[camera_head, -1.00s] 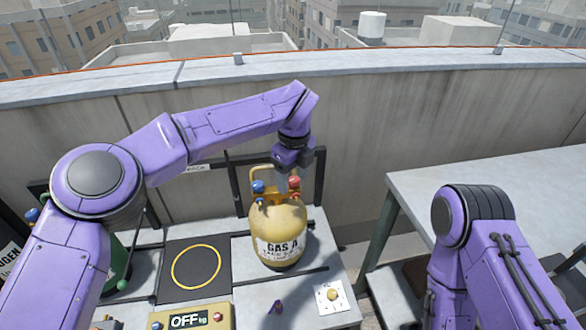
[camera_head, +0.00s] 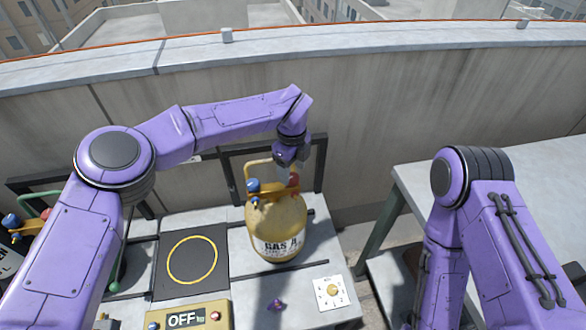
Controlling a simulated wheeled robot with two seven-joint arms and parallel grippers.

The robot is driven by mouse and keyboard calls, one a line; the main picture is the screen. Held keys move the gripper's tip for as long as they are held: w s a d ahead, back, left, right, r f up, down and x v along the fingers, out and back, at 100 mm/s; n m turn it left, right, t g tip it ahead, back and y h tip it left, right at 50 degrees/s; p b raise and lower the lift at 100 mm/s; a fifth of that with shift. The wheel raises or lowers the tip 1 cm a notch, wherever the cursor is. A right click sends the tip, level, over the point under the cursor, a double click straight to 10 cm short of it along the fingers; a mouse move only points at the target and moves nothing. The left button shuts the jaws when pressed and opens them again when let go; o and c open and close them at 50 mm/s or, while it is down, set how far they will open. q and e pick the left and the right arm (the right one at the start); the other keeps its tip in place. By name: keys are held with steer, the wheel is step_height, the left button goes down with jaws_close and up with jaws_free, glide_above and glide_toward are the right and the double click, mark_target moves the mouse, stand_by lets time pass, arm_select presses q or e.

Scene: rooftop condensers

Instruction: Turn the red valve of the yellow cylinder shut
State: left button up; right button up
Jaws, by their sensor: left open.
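The yellow cylinder (camera_head: 276,228), marked GAS A, stands upright on the grey bench, with a yellow handle frame over its top. Its red valve (camera_head: 294,180) is at the top right and its blue valve (camera_head: 253,185) at the top left. My left gripper (camera_head: 289,170) points down from above at the red valve, and its open fingers partly cover it. I cannot tell whether the fingers touch the valve. My right arm is at the right; its gripper is out of the picture.
A black pad with a yellow ring (camera_head: 193,260) lies left of the cylinder. A scale display reading OFF (camera_head: 186,319) is in front. A white plate with a yellow knob (camera_head: 333,292) and a small purple piece (camera_head: 276,305) lie on the bench. A wall stands behind.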

mark_target(293, 179)
arm_select(q)
steer(key=shift+w+f, duration=0.1)
steer(key=shift+f, duration=0.65)
steer(key=shift+d+f, duration=0.1)
steer(key=shift+f, duration=0.4)
steer(key=c, duration=1.1)
steer(key=shift+o, duration=0.2)
